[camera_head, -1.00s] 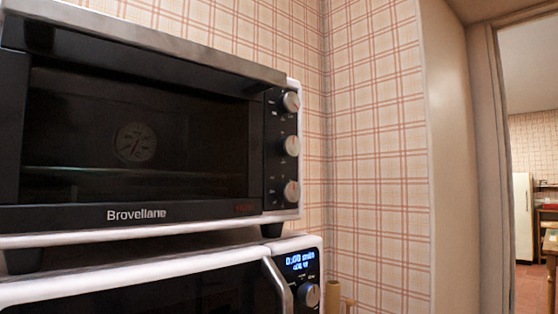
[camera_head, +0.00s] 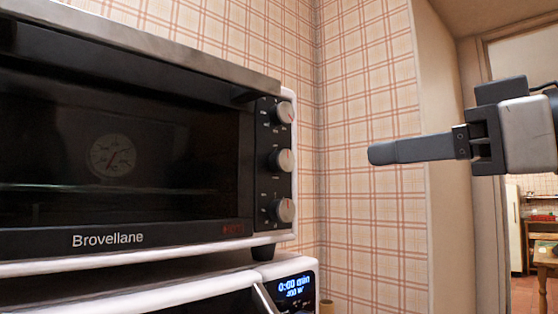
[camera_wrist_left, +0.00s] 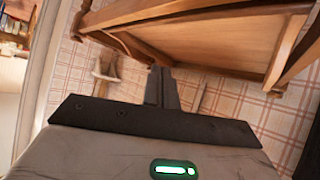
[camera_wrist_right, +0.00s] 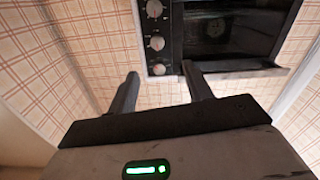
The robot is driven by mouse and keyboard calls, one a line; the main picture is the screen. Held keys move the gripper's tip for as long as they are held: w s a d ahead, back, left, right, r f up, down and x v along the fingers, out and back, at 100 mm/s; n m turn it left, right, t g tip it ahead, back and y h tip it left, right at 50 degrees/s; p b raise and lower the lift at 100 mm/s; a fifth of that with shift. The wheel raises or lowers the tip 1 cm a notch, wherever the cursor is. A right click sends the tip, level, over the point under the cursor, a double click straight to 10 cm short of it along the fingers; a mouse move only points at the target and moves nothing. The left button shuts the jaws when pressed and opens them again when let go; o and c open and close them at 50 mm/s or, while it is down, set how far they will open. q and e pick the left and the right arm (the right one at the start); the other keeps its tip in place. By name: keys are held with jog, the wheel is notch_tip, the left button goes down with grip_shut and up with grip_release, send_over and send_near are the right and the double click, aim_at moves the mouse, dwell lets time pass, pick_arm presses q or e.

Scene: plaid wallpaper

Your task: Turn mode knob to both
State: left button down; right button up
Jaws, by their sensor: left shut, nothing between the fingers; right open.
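The Brovellane toaster oven (camera_head: 130,265) stands at the left of the head view, door closed. Its black control panel carries a top knob (camera_head: 284,112), a middle knob (camera_head: 281,160) and a bottom knob (camera_head: 283,210). The panel labels are too small to read. My right gripper (camera_head: 385,152) is to the right of the knobs, apart from them, at about the middle knob's height in the picture. My left gripper (camera_wrist_left: 160,88) is shut and empty, seen only in the left wrist view.
A microwave with a lit display (camera_head: 296,286) stands below the oven. Plaid wall (camera_head: 365,230) lies behind and beside the panel. A doorway opens at the right. Wooden furniture (camera_wrist_left: 220,40) is near my left gripper. The space between my right gripper and the knobs is clear.

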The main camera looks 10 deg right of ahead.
jog(key=p, duration=0.4)
send_near(288, 160)
jog(key=x, duration=0.8)
jog(key=shift+w+a, duration=0.2)
jog(key=c, duration=1)
